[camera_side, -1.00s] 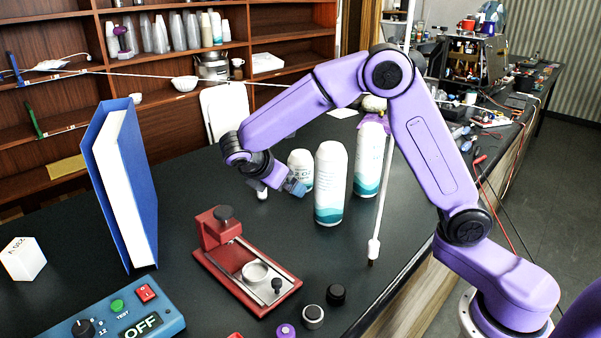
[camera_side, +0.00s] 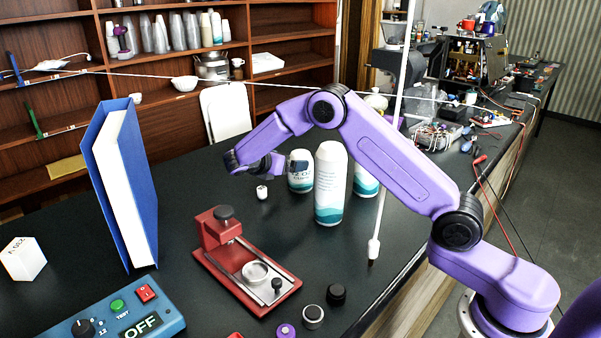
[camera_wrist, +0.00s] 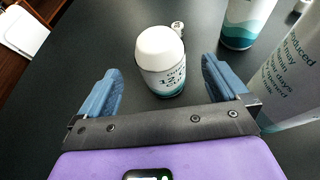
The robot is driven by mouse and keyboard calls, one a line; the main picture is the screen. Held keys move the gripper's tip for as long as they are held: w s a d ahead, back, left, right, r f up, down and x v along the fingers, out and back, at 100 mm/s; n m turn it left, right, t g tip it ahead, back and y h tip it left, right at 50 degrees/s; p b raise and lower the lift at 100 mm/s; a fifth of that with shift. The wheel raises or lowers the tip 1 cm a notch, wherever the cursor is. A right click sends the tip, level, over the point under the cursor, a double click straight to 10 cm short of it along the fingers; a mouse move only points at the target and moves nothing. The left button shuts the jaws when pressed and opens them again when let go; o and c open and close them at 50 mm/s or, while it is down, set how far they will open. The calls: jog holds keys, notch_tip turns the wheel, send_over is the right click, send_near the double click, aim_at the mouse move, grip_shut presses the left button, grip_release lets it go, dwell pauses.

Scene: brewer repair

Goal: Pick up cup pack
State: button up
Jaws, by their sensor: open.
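The cup pack is a short white cylinder with a domed top, "12 OZ" print and a teal band. In the side view this short pack (camera_side: 300,180) stands upright left of a taller pack (camera_side: 330,190). My gripper (camera_side: 294,163) is by its upper part, with the fingers hard to make out there. In the wrist view the short pack (camera_wrist: 162,66) lies between the spread blue fingers of my gripper (camera_wrist: 162,68), with gaps on both sides. The fingers are open and empty. Whether they reach around the pack's sides cannot be told.
Another teal-banded pack (camera_side: 366,178) stands behind the tall one, partly hidden. A small white item (camera_side: 262,192) sits to the left. A white rod (camera_side: 378,215) stands to the right. A red press (camera_side: 245,265) and blue binder (camera_side: 125,185) stand nearer. Bare table lies between them.

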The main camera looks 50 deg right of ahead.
jog(key=x, duration=0.9)
jog(key=shift+w+d+f, duration=0.1)
jog(key=shift+d+f, duration=0.15)
jog(key=shift+f, duration=0.15)
jog(key=c, duration=1)
